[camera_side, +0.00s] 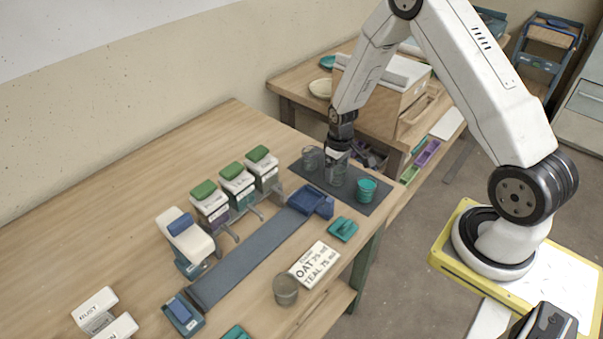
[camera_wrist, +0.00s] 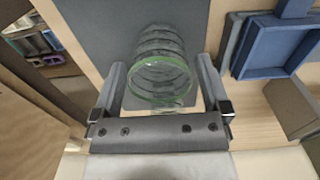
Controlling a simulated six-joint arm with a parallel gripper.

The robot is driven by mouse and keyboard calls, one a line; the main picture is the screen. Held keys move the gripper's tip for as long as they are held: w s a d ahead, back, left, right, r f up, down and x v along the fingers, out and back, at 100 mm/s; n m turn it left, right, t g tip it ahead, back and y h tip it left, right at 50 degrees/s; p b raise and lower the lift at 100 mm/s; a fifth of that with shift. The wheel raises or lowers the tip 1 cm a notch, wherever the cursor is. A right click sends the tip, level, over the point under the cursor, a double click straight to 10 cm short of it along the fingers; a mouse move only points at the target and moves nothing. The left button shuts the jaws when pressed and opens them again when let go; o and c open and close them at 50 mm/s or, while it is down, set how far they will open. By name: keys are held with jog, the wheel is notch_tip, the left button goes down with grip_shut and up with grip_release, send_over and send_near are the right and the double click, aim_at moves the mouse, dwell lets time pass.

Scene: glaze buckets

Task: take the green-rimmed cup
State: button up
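The green-rimmed cup (camera_wrist: 162,75) is clear and ribbed, and it lies between my gripper's fingers in the wrist view. In the side view the clear cup (camera_side: 337,179) stands on the dark mat (camera_side: 353,203), partly hidden by my gripper. My gripper (camera_wrist: 161,92) is open, with one finger on each side of the cup and a narrow gap visible at each side. In the side view my gripper (camera_side: 338,160) points down over the cup.
A clear cup (camera_side: 310,158) stands left of my gripper and a teal cup (camera_side: 366,190) stands right, both close by on the mat. A blue tray (camera_side: 307,199) lies nearby; it also shows in the wrist view (camera_wrist: 282,48). Green-lidded containers (camera_side: 238,180) stand further left.

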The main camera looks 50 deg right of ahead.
jog(key=c, duration=0.6)
jog(key=shift+r, duration=0.2)
notch_tip(320, 180, up, 7)
dwell(0.6)
